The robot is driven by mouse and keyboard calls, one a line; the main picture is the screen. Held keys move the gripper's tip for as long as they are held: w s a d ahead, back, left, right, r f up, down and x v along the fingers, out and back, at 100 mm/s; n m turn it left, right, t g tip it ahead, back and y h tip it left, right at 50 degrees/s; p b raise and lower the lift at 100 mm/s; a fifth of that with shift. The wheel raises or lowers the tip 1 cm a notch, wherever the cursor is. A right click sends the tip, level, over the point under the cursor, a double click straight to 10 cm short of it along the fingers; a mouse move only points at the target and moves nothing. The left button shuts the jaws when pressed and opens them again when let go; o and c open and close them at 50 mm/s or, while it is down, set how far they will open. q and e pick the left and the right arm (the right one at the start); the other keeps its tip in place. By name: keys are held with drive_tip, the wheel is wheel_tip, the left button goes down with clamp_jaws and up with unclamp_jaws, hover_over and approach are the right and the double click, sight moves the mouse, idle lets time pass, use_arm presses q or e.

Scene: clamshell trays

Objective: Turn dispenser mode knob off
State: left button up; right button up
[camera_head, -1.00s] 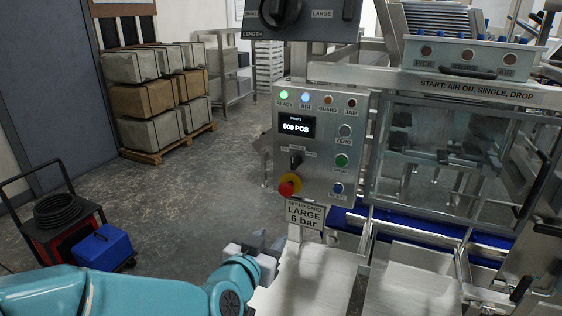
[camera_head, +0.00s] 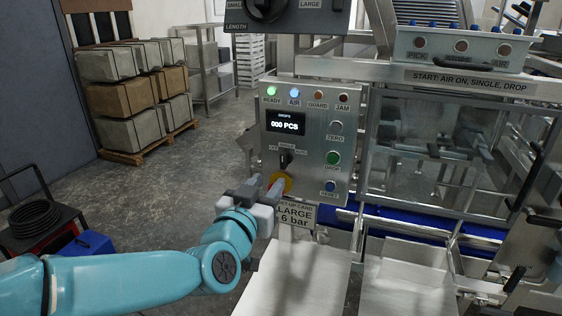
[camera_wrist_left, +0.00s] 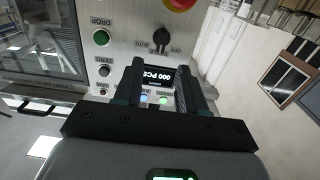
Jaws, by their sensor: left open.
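The black mode knob (camera_head: 285,160) is on the grey control panel (camera_head: 311,183), below the display (camera_head: 285,123), which reads 000 PCS. Its pointer looks roughly upright in the head view; its small labels are hard to read. My left gripper (camera_head: 264,188) is open and empty, in front of the panel's lower left, below the knob and overlapping the yellow-ringed stop button. In the left wrist view the picture is upside down; the knob (camera_wrist_left: 161,40) shows beyond the open fingers (camera_wrist_left: 158,88), which frame the display. My right gripper is not in view.
The green drop button (camera_head: 333,158) and blue reset button (camera_head: 330,186) sit right of the knob. The yellow stop-button ring (camera_head: 286,181) is just under it. A set-up card (camera_head: 296,215) hangs below. Metal trays (camera_head: 300,275) lie at the front; open floor is left.

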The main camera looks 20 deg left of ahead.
sight(282, 162)
use_arm(q)
drive_tip(key=w+p, duration=0.1)
drive_tip(key=w, duration=0.8)
drive_tip(key=shift+w+r+p, duration=0.1)
drive_tip(key=shift+w+p, duration=0.1)
drive_tip(key=shift+p, duration=0.15)
drive_tip(key=shift+w, duration=0.15)
drive_tip(key=shift+d, duration=0.1)
clamp_jaws()
